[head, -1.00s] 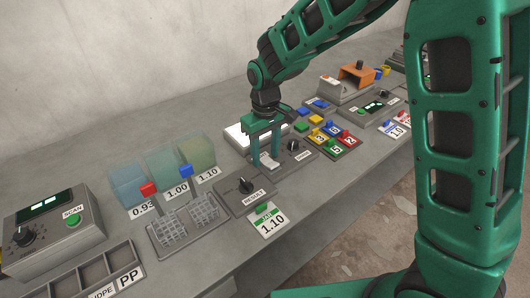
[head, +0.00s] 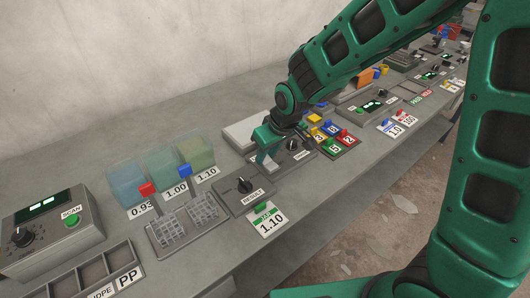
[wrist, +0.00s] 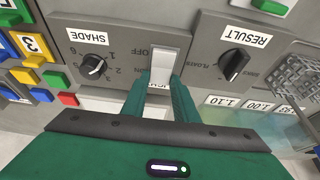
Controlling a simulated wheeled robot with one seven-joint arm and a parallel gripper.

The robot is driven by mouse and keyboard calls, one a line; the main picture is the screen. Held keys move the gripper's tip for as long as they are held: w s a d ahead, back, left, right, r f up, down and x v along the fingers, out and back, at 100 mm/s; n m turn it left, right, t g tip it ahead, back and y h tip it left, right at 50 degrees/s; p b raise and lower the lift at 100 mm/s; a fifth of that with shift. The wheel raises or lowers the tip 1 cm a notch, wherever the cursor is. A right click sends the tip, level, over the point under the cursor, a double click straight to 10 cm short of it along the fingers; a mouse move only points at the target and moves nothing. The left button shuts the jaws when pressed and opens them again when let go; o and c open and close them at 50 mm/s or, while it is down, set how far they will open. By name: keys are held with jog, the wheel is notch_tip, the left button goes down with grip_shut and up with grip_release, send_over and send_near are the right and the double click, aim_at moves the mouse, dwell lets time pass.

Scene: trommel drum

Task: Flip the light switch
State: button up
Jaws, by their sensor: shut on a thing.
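The light switch (wrist: 169,66) is a white rocker on a grey panel, between the SHADE dial and the RESULT dial in the wrist view. The label below it is partly covered by my fingers. My gripper (wrist: 162,84) has its two green fingertips close together at the lower end of the rocker, one on each side, shut on it. In the head view my gripper (head: 267,160) is tilted low over the panel and the pale switch (head: 270,166) shows at its fingertips. The arm hides part of the panel behind.
The black SHADE knob (wrist: 93,66) and RESULT knob (wrist: 234,64) stand close on either side. Coloured number buttons (head: 331,139) lie to the right. A wire-mesh basket pair (head: 187,225), levers and coloured bins (head: 165,165) stand to the left.

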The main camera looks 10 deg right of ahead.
jog(key=shift+d, duration=0.2)
dwell(0.3)
jog(key=o, duration=1.1)
jog(key=shift+c, duration=0.2)
jog(key=shift+s, duration=0.1)
jog(key=v, duration=1)
jog(key=shift+s+r, duration=0.25)
jog(key=shift+d, duration=0.25)
